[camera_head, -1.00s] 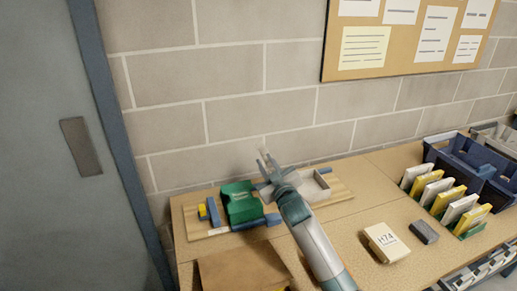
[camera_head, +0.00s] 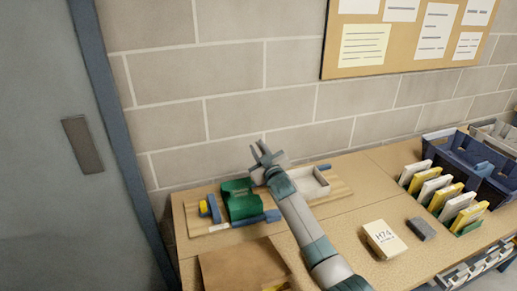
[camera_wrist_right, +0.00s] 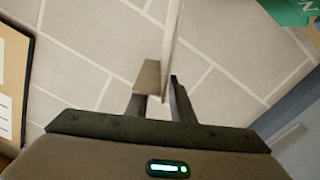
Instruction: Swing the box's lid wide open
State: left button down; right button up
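An open-topped pale grey box (camera_head: 320,190) sits on a wooden board on the workbench. My right gripper (camera_head: 264,152) is at its left side, raised in front of the wall, with its two dark fingers apart. In the right wrist view a thin pale panel (camera_wrist_right: 174,40), which looks like the box's lid seen edge-on, stands between the fingers of the right gripper (camera_wrist_right: 164,82). I cannot tell whether the fingers touch it. My forearm hides part of the box and board. My left gripper is out of view.
A green item (camera_head: 238,200) and blue pieces (camera_head: 272,215) lie left of the box. A card marked H74 (camera_head: 386,240), a dark block (camera_head: 422,230) and a blue bin (camera_head: 470,160) stand to the right. The block wall is close behind.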

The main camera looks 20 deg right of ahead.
grip_shut()
dwell(1.4)
